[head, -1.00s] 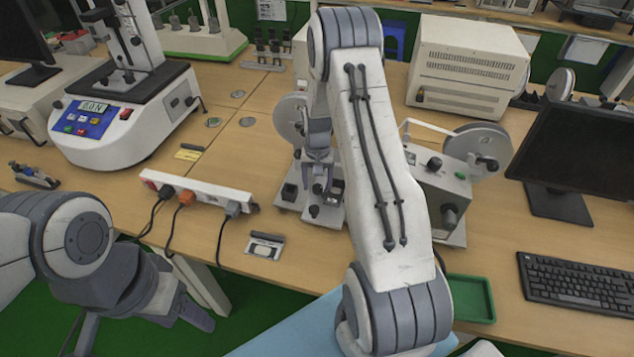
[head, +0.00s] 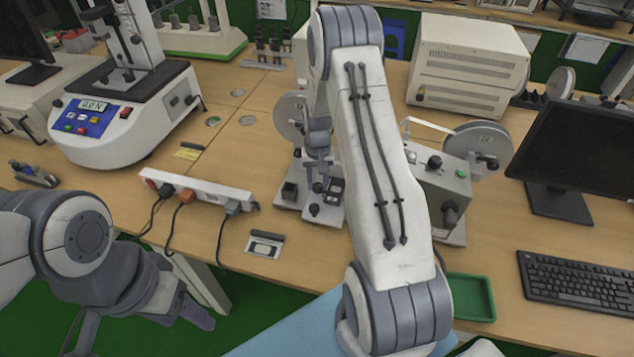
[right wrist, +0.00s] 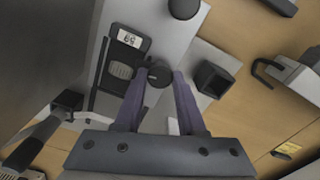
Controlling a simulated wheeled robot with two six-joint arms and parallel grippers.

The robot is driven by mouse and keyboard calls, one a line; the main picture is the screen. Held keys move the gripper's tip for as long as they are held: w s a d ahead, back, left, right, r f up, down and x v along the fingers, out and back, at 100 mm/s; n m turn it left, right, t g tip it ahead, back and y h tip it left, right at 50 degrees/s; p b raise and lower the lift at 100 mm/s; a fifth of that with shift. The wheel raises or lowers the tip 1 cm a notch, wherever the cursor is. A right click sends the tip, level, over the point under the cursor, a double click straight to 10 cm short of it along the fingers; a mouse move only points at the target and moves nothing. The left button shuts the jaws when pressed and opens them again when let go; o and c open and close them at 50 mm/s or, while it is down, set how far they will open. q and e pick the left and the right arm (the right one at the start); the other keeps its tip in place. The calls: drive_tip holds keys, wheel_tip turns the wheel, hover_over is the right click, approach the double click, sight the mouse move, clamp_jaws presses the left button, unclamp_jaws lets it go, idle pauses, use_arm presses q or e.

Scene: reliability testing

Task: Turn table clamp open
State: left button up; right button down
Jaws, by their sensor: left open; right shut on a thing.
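The small fixture with the table clamp stands on the desk near the centre of the head view; its pale base (head: 325,218) shows beneath my right gripper (head: 317,182). In the right wrist view, the purple-grey fingers of my right gripper (right wrist: 159,78) are shut on a round black knob (right wrist: 160,74), one finger on each side. A black meter with a small display (right wrist: 128,40) lies beside the knob. My arm hides part of the fixture in the head view. My left gripper (head: 140,325) is open and empty at the lower left, in front of the desk.
A white power strip (head: 195,190) with plugged cables lies left of the fixture. A force tester (head: 120,115) stands at the back left. A grey reel machine (head: 440,190), a green tray (head: 472,298) and a keyboard (head: 580,290) are on the right.

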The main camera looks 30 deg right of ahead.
drive_tip(key=n, duration=1.2)
drive_tip(key=shift+n, duration=2)
drive_tip(key=c, duration=0.5)
unclamp_jaws()
drive_tip(key=shift+r+b, duration=0.15)
drive_tip(key=shift+b, duration=0.15)
